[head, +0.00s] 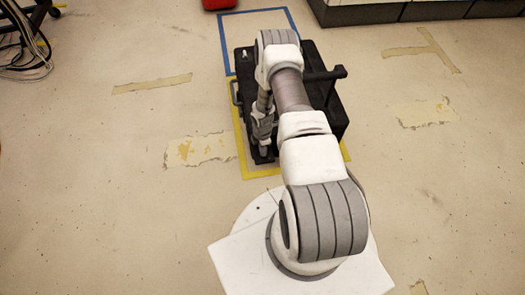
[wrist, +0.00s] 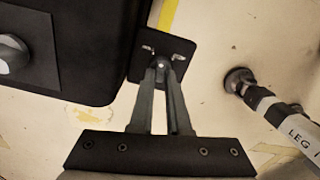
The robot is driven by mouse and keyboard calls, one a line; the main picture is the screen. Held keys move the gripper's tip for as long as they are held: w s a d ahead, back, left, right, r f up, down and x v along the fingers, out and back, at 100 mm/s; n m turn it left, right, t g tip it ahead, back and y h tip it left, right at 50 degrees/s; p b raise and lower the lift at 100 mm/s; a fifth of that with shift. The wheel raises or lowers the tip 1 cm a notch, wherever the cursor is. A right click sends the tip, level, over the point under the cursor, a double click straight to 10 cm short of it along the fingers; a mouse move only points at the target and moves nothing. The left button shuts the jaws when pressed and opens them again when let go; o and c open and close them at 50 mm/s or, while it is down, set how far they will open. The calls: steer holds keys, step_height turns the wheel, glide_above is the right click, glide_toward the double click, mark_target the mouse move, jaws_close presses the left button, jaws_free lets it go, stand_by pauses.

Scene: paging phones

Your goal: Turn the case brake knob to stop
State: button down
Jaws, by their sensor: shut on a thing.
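The black case (head: 328,112) stands on the floor, largely behind my arm in the head view. In the wrist view its dark body (wrist: 90,60) fills the upper left. A small dark plate (wrist: 142,68) projects beside it and carries the brake knob (wrist: 162,62). My gripper (wrist: 164,72) has its two fingers closed together at the knob, with their tips on it. The knob's markings and its turned position are too small to read. In the head view my gripper (head: 264,152) is at the case's near left side, and the knob cannot be made out.
Yellow tape (head: 242,160) frames the case's near end, and blue tape (head: 222,42) outlines a floor area behind it. A handle bar (head: 325,75) sticks out right. In the wrist view, a tube lettered "LEG" (wrist: 290,122) lies right. Open floor surrounds the case; cables (head: 22,48) lie far left.

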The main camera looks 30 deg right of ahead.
steer(key=m, duration=0.5)
steer(key=shift+w+d+m, duration=0.1)
steer(key=shift+d+m, duration=0.05)
steer(key=shift+m, duration=0.15)
steer(key=m, duration=0.5)
steer(key=shift+w, duration=0.1)
steer(key=shift+m, duration=0.4)
steer(key=c, duration=0.9)
jaws_free()
step_height(320, 180, up, 18)
steer(key=p, duration=0.6)
steer(key=shift+f, duration=0.25)
